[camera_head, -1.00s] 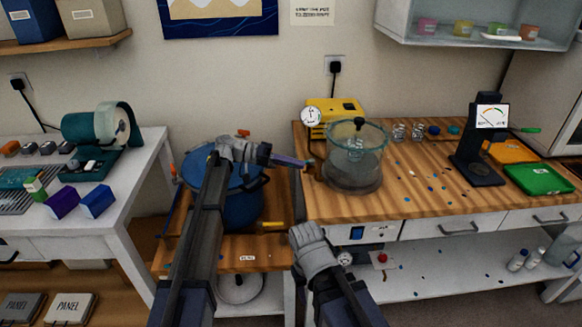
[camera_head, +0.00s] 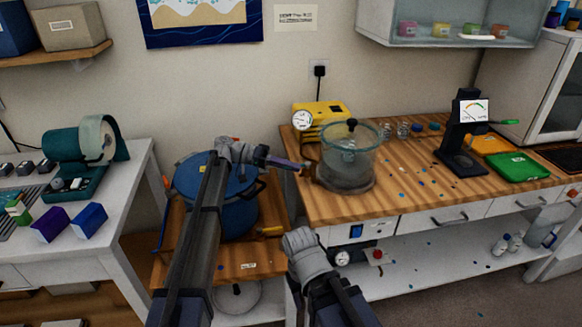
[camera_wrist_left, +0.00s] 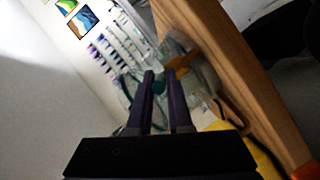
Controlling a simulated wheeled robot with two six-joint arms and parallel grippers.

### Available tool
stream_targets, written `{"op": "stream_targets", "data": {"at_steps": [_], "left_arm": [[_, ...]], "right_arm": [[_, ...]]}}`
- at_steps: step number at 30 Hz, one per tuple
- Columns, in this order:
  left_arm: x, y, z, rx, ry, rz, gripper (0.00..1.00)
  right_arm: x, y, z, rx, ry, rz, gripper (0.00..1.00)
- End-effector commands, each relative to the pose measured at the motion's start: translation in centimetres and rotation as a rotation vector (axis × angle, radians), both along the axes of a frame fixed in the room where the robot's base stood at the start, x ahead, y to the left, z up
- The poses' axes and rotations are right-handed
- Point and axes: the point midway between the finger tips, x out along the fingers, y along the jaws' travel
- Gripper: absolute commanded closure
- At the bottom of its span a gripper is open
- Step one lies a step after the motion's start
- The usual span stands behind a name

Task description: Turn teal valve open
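A small teal round piece (camera_wrist_left: 158,87), which may be the teal valve, shows between and beyond my left fingers in the left wrist view. A brass-yellow fitting (camera_wrist_left: 181,64) is just past the fingertips. In the head view I cannot make out the valve; my left gripper covers that spot. My left gripper (camera_head: 302,166) points right, by the left side of the clear vacuum chamber (camera_head: 348,165). It also shows in the left wrist view (camera_wrist_left: 159,74), its fingers apart with a gap; contact with the teal piece cannot be told. My right arm's wrist is low in the middle; its fingers are hidden.
The yellow pump (camera_head: 318,115) with a round gauge (camera_head: 302,120) stands behind the gripper. A blue pot (camera_head: 240,208) is under my left arm. A black stand with a dial (camera_head: 462,145) and a green tray (camera_head: 517,166) are on the right of the wooden bench.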

Motion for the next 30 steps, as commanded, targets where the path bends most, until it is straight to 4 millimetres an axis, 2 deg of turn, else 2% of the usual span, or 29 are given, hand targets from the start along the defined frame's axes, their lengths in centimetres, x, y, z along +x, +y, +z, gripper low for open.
{"op": "stream_targets", "data": {"at_steps": [1, 7, 16, 20, 30], "left_arm": [[0.0, 0.0, 0.0, 0.0, 0.0, 0.0, 0.76], [0.0, 0.0, 0.0, -0.001, 0.0, 0.001, 0.54], [0.1, 0.1, 0.1, 0.0, 0.0, 0.001, 0.54], [0.3, 0.8, 0.3, 0.0, 0.0, 0.001, 0.54], [1.3, 5.7, 1.4, 0.0, 0.0, 0.004, 0.54]], "right_arm": [[0.0, 0.0, 0.0, 0.0, 0.0, 0.0, 0.5], [0.0, 0.0, 0.0, 0.0, 0.0, 0.0, 0.5], [0.0, 0.0, 0.0, 0.0, 0.0, 0.0, 0.5], [0.0, 0.0, 0.3, 0.0, 0.0, 0.0, 0.5], [0.0, 0.0, 1.4, 0.0, 0.0, 0.0, 0.5]]}}
